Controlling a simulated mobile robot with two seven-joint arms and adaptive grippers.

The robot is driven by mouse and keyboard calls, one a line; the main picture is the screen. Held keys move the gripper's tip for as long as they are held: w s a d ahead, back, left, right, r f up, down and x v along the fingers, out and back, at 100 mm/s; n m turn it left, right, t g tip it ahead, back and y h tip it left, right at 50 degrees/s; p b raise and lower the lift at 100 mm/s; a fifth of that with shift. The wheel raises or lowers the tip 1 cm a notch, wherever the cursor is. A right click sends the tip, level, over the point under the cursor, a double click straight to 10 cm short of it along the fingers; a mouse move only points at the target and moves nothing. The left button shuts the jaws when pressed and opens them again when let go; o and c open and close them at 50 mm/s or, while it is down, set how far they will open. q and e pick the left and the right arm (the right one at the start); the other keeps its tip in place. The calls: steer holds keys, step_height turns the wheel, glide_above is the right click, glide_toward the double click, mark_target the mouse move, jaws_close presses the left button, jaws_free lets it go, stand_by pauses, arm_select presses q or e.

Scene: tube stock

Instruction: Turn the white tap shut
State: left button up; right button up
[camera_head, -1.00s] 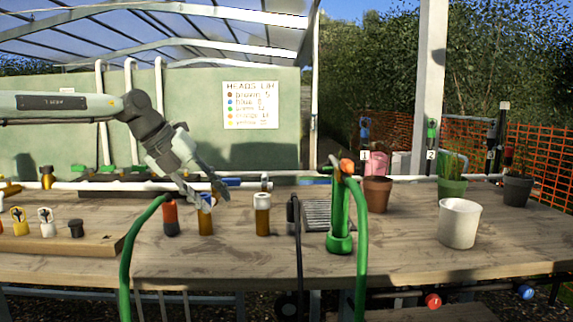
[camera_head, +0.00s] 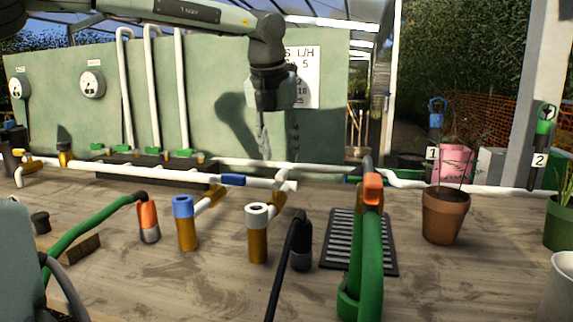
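The white tap (camera_head: 257,217) is a white ring-shaped top on an upright brass body, at the middle front of the bench. A slanting brass branch joins it to the white pipe behind. My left gripper (camera_head: 264,148) points down from the arm at the top, in front of the green panel. It is above the white tap in the picture and apart from it, with nothing seen in it. How far its fingers are apart is unclear. The blue tap (camera_head: 184,210) stands left of the white one. My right gripper is not in view.
A black hose end (camera_head: 300,250) stands close right of the white tap. An orange hose end (camera_head: 148,222) is left of the blue tap. A green standpipe (camera_head: 362,265), a drain grate (camera_head: 334,238) and a terracotta pot (camera_head: 445,216) stand to the right.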

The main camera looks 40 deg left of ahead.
mark_target(283, 171)
arm_select(q)
steer(key=x, duration=0.5)
steer(key=shift+r, duration=0.1)
jaws_close()
